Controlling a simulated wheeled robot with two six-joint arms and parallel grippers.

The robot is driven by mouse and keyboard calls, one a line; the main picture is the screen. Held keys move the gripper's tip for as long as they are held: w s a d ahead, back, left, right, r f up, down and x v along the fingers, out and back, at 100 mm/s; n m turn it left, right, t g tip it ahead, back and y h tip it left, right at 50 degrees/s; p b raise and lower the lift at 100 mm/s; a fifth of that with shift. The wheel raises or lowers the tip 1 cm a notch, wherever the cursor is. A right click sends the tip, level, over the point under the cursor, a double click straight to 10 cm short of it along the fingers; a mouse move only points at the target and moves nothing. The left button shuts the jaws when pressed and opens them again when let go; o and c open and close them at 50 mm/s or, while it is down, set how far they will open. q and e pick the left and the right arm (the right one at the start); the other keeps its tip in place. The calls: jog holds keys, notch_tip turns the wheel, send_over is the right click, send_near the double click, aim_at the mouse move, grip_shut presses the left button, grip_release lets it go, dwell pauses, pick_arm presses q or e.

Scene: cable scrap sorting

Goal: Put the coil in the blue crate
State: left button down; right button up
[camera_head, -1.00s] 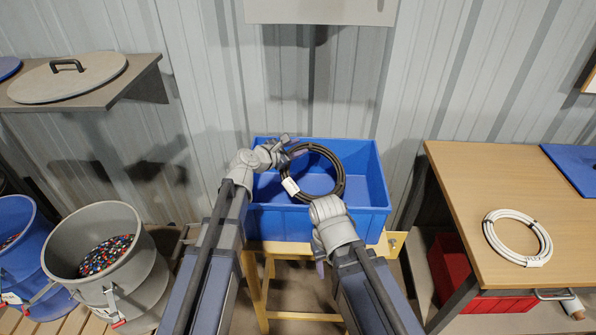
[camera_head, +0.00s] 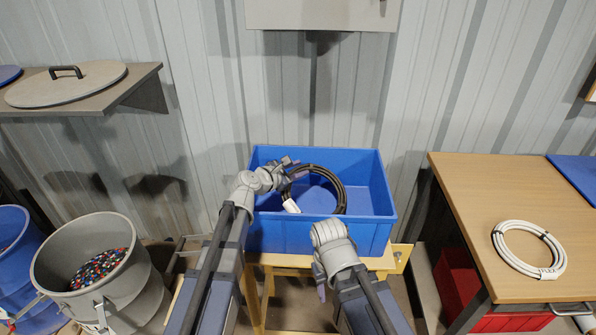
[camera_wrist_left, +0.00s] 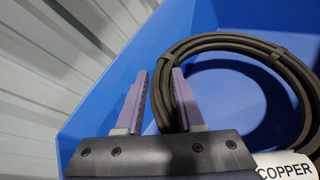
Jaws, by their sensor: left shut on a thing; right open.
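The black cable coil (camera_head: 341,187) stands tilted inside the blue crate (camera_head: 325,238), its lower part hidden behind the crate's front wall. A white tag (camera_head: 291,206) hangs from it, and in the left wrist view this tag (camera_wrist_left: 285,165) reads COPPER. My left gripper (camera_head: 290,172) is shut on the coil's left side, over the crate. In the left wrist view its purple fingers (camera_wrist_left: 163,100) sit either side of the black strands (camera_wrist_left: 240,42). I cannot tell whether the coil touches the crate floor. My right gripper (camera_head: 321,287) is open and empty, in front of the crate.
The crate stands on a yellow stand (camera_head: 295,262) by a corrugated wall. A white coil (camera_head: 529,250) lies on the wooden table (camera_head: 480,190) at right, above a red bin (camera_head: 462,290). A grey bucket of granules (camera_head: 75,240) stands at left.

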pick_arm(q)
jog(key=shift+f+b, duration=0.55)
jog(key=shift+f, duration=0.1)
jog(key=c, duration=0.5)
grip_release()
jog(key=shift+r+p, duration=0.6)
jog(key=shift+p, duration=0.05)
jog(key=shift+p+v, duration=2.1)
jog(key=shift+v, duration=3.95)
